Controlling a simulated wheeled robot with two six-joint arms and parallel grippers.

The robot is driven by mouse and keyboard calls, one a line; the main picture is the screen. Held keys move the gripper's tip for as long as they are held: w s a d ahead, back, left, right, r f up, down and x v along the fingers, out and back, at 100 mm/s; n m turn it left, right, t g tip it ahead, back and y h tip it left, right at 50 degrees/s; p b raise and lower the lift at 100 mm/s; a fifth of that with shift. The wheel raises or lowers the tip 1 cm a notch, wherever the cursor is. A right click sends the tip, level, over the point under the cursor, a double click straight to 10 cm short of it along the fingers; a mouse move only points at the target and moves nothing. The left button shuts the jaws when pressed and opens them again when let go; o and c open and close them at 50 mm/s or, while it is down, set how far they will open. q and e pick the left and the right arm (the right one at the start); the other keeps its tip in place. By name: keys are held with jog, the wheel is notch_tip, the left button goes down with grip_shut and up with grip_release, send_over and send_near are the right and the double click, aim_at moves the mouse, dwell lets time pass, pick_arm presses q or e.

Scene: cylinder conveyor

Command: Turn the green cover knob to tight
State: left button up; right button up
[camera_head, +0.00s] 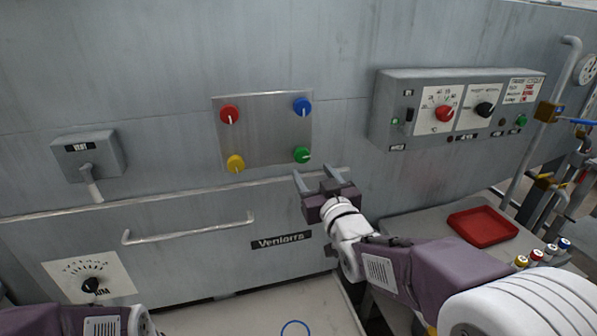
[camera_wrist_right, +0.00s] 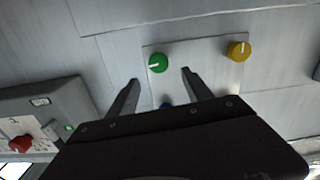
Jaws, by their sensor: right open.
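The green knob (camera_head: 301,155) sits at the lower right corner of a square metal plate (camera_head: 262,135) on the grey wall panel. Its white pointer line points roughly right in the head view. My right gripper (camera_head: 318,177) is open and empty just below and in front of the green knob, apart from it. In the right wrist view the green knob (camera_wrist_right: 158,63) shows beyond the open fingers (camera_wrist_right: 160,77), uncovered. My left arm shows at the lower left of the head view, but its gripper is out of view.
Red (camera_head: 229,114), blue (camera_head: 302,106) and yellow (camera_head: 235,163) knobs share the plate. A drawer handle (camera_head: 190,229) sticks out below. A control box (camera_head: 450,108) projects at right, above a red tray (camera_head: 482,227). A VENT lever box (camera_head: 88,158) projects at left.

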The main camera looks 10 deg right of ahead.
aim_at(303, 156)
jog(key=w+p, duration=0.1)
jog(key=w, duration=0.7)
jog(key=shift+w, duration=0.1)
grip_shut()
pick_arm(q)
jog(key=shift+s+r, duration=0.35)
jog(key=shift+r, duration=0.1)
jog(key=shift+f, duration=0.1)
